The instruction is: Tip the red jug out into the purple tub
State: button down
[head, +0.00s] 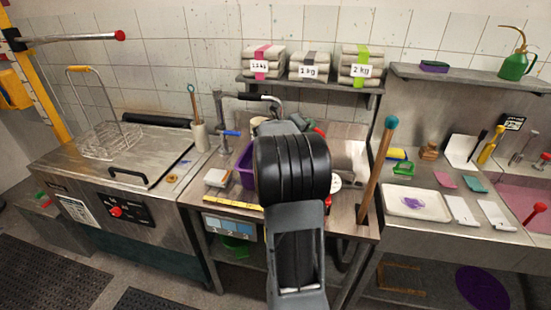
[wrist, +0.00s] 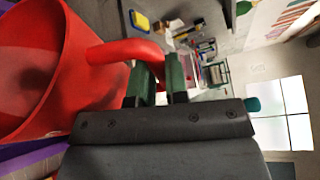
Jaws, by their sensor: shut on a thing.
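The red jug (wrist: 85,80) fills the left of the wrist view, with its open mouth and shadowed inside showing. My gripper (wrist: 158,70) is shut on the jug's red handle (wrist: 125,50), which runs in between its green fingers. The wrist picture is turned, so I cannot tell exactly how far the jug is tilted. The purple tub (head: 246,167) stands on the middle bench in the head view, partly behind my arm. A purple edge (wrist: 35,157) shows below the jug in the wrist view. My arm hides the gripper and most of the jug in the head view.
A wooden pole (head: 377,170) leans at the bench's right edge. A tap (head: 222,110) stands behind the tub, left of my arm. A shelf with labelled bundles (head: 308,68) hangs above. A white tray (head: 408,202) lies on the right counter; a wire basket (head: 108,140) is at left.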

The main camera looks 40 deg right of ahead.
jog(key=shift+w+a+n+h, duration=0.25)
jog(key=shift+w+n, duration=0.15)
jog(key=shift+w, duration=0.4)
jog(key=shift+w+a+n+h, duration=0.15)
jog(key=shift+w+a+n, duration=0.2)
jog(key=shift+w, duration=0.45)
dwell(2.7)
